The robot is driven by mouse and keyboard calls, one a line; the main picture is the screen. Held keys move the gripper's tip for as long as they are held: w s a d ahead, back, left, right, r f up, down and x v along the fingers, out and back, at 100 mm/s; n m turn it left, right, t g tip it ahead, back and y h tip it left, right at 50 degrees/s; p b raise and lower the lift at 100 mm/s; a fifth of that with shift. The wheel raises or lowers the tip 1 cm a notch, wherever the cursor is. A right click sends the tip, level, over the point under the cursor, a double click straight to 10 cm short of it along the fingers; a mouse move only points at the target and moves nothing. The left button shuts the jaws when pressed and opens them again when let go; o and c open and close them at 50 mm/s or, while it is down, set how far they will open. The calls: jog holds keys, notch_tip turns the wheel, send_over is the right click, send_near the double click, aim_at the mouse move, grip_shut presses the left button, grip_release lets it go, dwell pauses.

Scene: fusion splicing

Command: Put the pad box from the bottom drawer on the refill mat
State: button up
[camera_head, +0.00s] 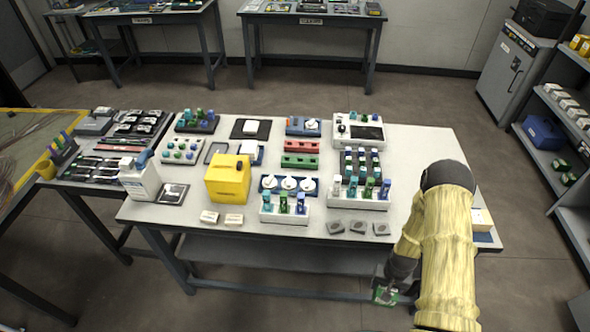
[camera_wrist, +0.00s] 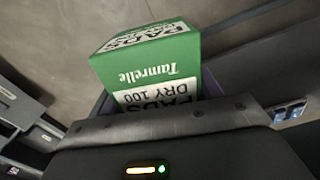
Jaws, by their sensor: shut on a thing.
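The pad box, green with white labels reading PADS and DRY 100, fills the middle of the wrist view (camera_wrist: 150,70). My gripper (camera_wrist: 155,112) is shut on it; its fingertips are mostly hidden behind the dark gripper body. In the head view, my gripper (camera_head: 388,284) is low in front of the table's front edge, and a small green part of the box (camera_head: 384,297) shows at its end. A blue mat (camera_head: 483,238) lies at the table's right front corner, partly under a pale box; I cannot tell whether it is the refill mat. The bottom drawer cannot be made out.
The white table (camera_head: 415,150) carries several trays, bottle racks and a yellow container (camera_head: 228,180). Three grey blocks (camera_head: 357,227) lie near its front edge. My arm covers the table's right part. A shelf unit (camera_head: 565,165) stands at the far right.

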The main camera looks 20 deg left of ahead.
jog(key=shift+a, duration=0.35)
notch_tip(320, 180, up, 14)
jog(key=p, duration=1.4)
jog(key=shift+r, duration=0.2)
